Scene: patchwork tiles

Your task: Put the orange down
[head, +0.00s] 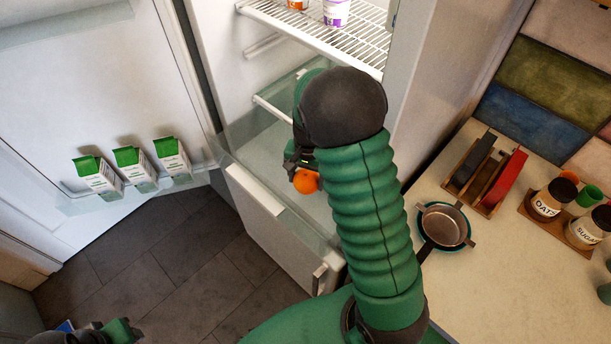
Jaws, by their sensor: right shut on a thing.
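The orange (306,182) is in my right gripper (300,168), which reaches into the open fridge (262,150). The orange shows just below the jaws, above the clear glass shelf at the fridge's lower front. I cannot tell whether it touches the shelf. My green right arm hides part of the fridge's inside and the right side of the orange's surroundings. My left gripper (122,331) shows only in part at the bottom left edge, so its jaws cannot be judged.
The open fridge door (85,110) holds three cartons (135,165) at left. A wire shelf (330,40) above bears small tubs. On the right counter (500,285) are a pan (444,226), a wooden rack (487,175) and labelled jars (550,200). Dark tiles show between door and fridge.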

